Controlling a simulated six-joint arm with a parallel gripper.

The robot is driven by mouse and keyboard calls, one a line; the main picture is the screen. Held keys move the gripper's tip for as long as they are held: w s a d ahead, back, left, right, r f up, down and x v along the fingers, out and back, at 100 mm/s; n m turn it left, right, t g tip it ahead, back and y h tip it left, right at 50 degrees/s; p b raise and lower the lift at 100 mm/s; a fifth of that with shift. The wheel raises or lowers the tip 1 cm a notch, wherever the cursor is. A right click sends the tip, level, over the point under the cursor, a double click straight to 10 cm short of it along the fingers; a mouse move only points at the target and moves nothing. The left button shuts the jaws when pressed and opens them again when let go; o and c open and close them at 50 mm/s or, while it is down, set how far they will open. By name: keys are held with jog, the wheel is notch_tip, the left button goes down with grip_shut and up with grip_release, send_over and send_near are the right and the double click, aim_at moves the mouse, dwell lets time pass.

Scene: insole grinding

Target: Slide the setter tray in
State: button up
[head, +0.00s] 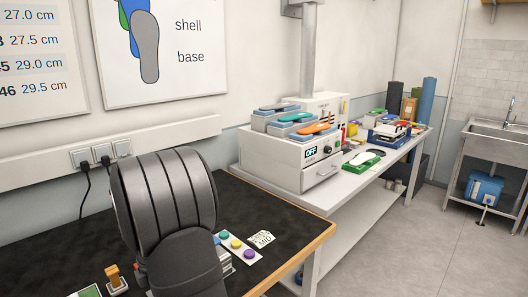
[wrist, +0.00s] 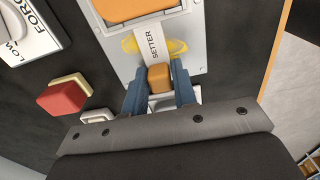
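In the wrist view, a pale grey tray (wrist: 199,52) labelled SETTER lies on a dark surface, with yellow patches beside the label and an orange piece (wrist: 130,8) at the top edge. An orange-brown knob (wrist: 159,77) stands at its near end. My gripper (wrist: 159,82) has its two blue fingers on either side of this knob, seemingly touching it. In the head view my arm stands over the dark bench top and hides the gripper and the tray.
In the wrist view a red button (wrist: 62,97) is left of the fingers, near a FORCE LOW panel (wrist: 30,32). In the head view, coloured buttons (head: 237,244) lie right of my arm. A machine (head: 290,155) reading OFF stands on the white bench behind.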

jog(key=shift+w+d, duration=3.05)
jog(key=shift+w, duration=0.05)
jog(key=o, duration=0.4)
jog(key=shift+o, duration=0.8)
jog(key=shift+r, duration=0.1)
jog(key=shift+r, duration=3.4)
notch_tip(320, 180, down, 7)
jog(key=shift+d+f, duration=0.1)
jog(key=shift+s, duration=0.15)
